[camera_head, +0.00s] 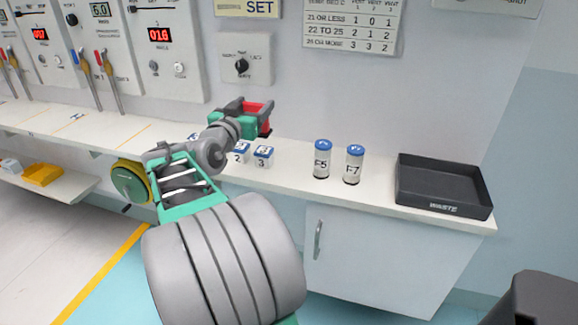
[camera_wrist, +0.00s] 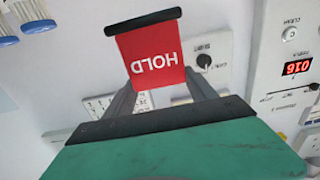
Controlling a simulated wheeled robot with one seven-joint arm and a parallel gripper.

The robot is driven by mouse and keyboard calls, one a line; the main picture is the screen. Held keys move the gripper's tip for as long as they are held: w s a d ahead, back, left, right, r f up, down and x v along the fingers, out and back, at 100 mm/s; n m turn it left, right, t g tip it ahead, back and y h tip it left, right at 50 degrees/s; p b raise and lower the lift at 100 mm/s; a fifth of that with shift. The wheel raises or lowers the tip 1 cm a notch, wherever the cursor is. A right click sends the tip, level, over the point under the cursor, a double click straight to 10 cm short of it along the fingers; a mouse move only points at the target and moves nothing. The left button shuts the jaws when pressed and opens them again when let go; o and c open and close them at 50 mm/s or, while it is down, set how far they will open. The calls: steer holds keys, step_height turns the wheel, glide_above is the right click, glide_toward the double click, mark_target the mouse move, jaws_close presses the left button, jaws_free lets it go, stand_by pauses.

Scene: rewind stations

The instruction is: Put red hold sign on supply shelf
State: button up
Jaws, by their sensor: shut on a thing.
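The red hold sign (camera_wrist: 152,56) is a red plate with white HOLD lettering and a dark strip along one edge. In the wrist view it sits between the fingers of my gripper (camera_wrist: 160,95), with the lettering upside down. In the head view my gripper (camera_head: 255,112) is shut on the sign, whose red face (camera_head: 254,107) is partly hidden by the fingers. The gripper is above the counter, in front of the wall below the rotary switch. I cannot tell which surface in view is the supply shelf.
On the white counter (camera_head: 290,180) stand small blue-topped blocks (camera_head: 263,156), two blue-capped bottles (camera_head: 322,160) (camera_head: 354,165), and a black waste tray (camera_head: 445,182). A lower shelf at left (camera_head: 70,190) holds a yellow bin (camera_head: 43,174). A green and yellow reel (camera_head: 130,182) is at the counter's front edge.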

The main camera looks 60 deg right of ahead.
steer(key=s+a+p, duration=0.1)
steer(key=s+a, duration=0.2)
steer(key=s, duration=0.4)
steer(key=s+a+p, duration=0.2)
steer(key=s+a, duration=0.1)
steer(key=s, duration=0.4)
steer(key=shift+w+d+f+b, duration=0.45)
steer(key=shift+w+d+f, duration=0.6)
steer(key=shift+d+f, duration=1.2)
steer(key=shift+w+d+f+b, duration=0.4)
steer(key=shift+w+d+f, duration=0.7)
steer(key=shift+d+f, duration=1.2)
steer(key=shift+w+d+f+b, duration=0.45)
steer(key=shift+w+d+f, duration=0.6)
steer(key=shift+d+f, duration=1.2)
steer(key=o, duration=1.5)
steer(key=shift+a+f, duration=0.3)
steer(key=shift+a, duration=0.15)
steer(key=shift+c, duration=0.2)
